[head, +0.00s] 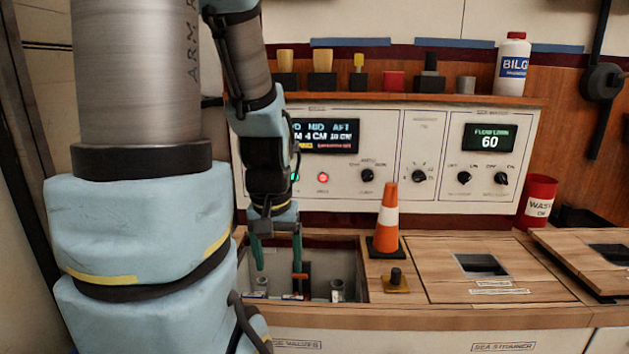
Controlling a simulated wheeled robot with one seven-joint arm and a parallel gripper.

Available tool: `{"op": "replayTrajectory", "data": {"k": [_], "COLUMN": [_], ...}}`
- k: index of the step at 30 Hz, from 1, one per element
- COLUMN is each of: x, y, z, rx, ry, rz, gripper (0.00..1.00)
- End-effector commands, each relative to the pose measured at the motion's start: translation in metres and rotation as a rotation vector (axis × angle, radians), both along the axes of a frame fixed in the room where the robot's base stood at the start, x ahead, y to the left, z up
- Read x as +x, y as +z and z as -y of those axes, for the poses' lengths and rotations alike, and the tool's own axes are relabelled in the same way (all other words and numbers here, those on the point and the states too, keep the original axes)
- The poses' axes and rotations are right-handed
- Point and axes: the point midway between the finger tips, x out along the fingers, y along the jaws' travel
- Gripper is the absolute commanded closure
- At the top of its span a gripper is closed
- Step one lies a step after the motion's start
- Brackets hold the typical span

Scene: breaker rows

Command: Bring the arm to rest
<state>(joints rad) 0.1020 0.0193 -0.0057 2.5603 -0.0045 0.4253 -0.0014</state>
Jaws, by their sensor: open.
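My arm comes down from the top left of the head view and hides part of the panel and counter. My gripper (277,262) points down, with its two green fingers spread apart. It is over the open bay (350,262) in the wooden counter, with the fingertips at or just below the rim. A small red-and-black part (301,281) is close to the right finger; I cannot tell whether they touch. Grey cylindrical fittings stand in the bay, one (337,290) to the right and one (262,284) below the left finger. Nothing shows between the fingers.
An orange cone (388,222) and a small black knob on a yellow base (396,280) stand right of the bay. The white control panel (440,185) rises behind. A shelf (420,98) above holds a white bottle (512,65). A red can (538,200) stands at the right.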

Motion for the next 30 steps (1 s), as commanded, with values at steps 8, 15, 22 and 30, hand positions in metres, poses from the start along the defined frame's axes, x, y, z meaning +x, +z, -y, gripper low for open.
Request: {"op": "replayTrajectory", "data": {"k": [8,15,22,30], "x": [0.0,0.001,0.001,0.001], "y": [0.08,0.158,0.231,0.314], "z": [0.0,0.001,0.001,0.001], "rx": [0.0,0.0,-0.001,-0.001], "ry": [0.002,0.002,0.003,0.003], "rz": [0.001,0.002,0.002,0.002], "gripper": [0.24,0.24,0.24,0.24]}}
